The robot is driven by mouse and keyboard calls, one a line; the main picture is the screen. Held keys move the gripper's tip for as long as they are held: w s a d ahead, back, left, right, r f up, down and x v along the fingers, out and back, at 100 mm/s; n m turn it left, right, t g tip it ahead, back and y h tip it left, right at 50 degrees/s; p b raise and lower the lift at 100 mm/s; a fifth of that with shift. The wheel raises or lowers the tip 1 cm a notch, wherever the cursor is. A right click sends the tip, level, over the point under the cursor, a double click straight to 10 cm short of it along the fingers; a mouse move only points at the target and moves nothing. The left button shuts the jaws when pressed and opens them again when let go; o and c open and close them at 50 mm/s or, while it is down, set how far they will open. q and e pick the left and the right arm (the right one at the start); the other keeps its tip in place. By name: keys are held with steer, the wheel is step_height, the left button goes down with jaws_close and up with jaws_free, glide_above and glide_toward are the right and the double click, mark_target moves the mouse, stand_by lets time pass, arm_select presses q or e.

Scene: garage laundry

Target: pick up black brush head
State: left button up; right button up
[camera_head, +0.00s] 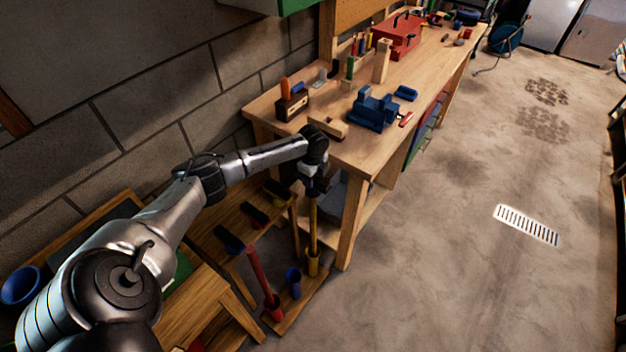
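Several dark brush heads lie on a sloped wooden rack at the lower middle: a blue-edged one (229,241), a dark one (255,215) and another dark one (277,193) nearest my gripper. I cannot tell for sure which is the black brush head. My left gripper (314,188) points down to the right of the rack, just above or at the top of a yellow stick (313,225). Its fingers are dark and small, so I cannot tell whether they are open or touch the stick. My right gripper is not in view.
A red stick (262,277) and a blue holder (293,281) stand on the rack's low base. The wooden workbench (375,157) beside my gripper carries a blue vise (372,110) and a red toolbox (400,37). The concrete floor to the right is open, with a drain grate (527,225).

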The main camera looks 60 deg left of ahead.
arm_select(q)
steer(key=c, duration=0.5)
